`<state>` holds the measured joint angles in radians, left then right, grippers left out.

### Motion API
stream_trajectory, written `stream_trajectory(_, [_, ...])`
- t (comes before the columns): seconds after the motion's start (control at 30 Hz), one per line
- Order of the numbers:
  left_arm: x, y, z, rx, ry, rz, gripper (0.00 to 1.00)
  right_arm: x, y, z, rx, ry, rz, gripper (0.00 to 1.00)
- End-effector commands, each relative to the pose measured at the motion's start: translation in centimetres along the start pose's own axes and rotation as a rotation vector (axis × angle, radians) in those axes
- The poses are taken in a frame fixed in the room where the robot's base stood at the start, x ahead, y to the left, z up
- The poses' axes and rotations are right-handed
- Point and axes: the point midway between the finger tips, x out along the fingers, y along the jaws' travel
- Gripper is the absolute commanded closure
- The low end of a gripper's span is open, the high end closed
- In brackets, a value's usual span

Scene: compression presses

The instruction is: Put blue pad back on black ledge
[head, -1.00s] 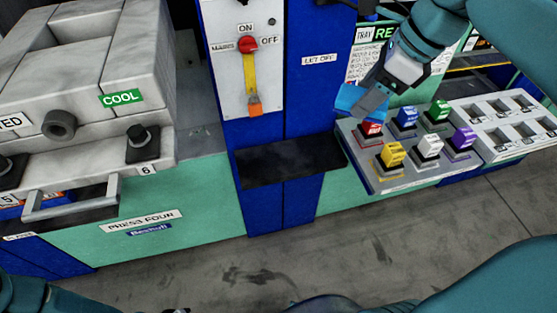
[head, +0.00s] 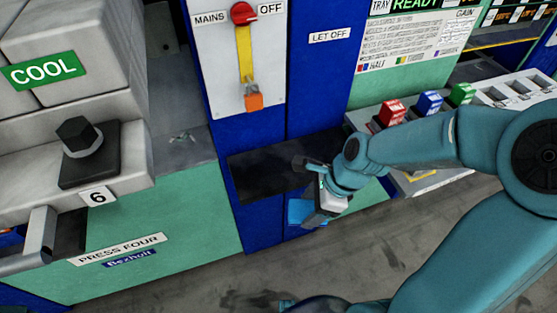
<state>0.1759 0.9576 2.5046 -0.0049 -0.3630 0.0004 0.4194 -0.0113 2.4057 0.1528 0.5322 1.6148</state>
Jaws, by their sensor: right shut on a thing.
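The black ledge (head: 262,178) is a dark flat shelf on the front of the blue column, and its top is bare where I see it. My right gripper (head: 308,204) is at the ledge's right end, partly covering it. It is shut on the blue pad (head: 297,213), which shows as a small bright blue piece beside the fingers, near the ledge's front right corner. In the picture the pad lies just below the ledge edge. I cannot tell its height against the ledge. Most of the pad is hidden by the gripper. My left gripper is not in view.
A mains switch with a red knob (head: 243,13) and yellow lever is above the ledge. A grey press with a black knob (head: 78,137) stands at left. A console with red (head: 391,113), blue (head: 428,102) and green (head: 461,94) blocks is at right, partly behind my arm.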

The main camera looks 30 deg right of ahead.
Motion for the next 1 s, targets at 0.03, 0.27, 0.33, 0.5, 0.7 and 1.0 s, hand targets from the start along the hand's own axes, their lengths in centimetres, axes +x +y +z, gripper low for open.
stream_trajectory(0.03, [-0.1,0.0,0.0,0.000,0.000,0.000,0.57,0.2,-0.7,0.2,-0.001,0.000,0.000,0.66])
stream_trajectory(0.27, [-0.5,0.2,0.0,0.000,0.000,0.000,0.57,1.0,-6.5,2.3,-0.001,0.000,0.001,0.66])
stream_trajectory(0.33, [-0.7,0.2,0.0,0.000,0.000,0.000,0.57,1.2,-8.2,3.0,-0.001,0.000,0.000,0.66])
stream_trajectory(0.5, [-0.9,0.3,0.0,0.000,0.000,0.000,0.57,1.7,-11.1,4.2,0.000,0.000,0.000,0.66])
stream_trajectory(0.7, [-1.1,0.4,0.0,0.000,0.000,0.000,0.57,2.1,-13.2,5.1,0.000,0.000,0.000,0.66])
stream_trajectory(1.0, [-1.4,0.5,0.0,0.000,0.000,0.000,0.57,2.8,-16.0,6.0,0.001,0.000,0.000,0.66])
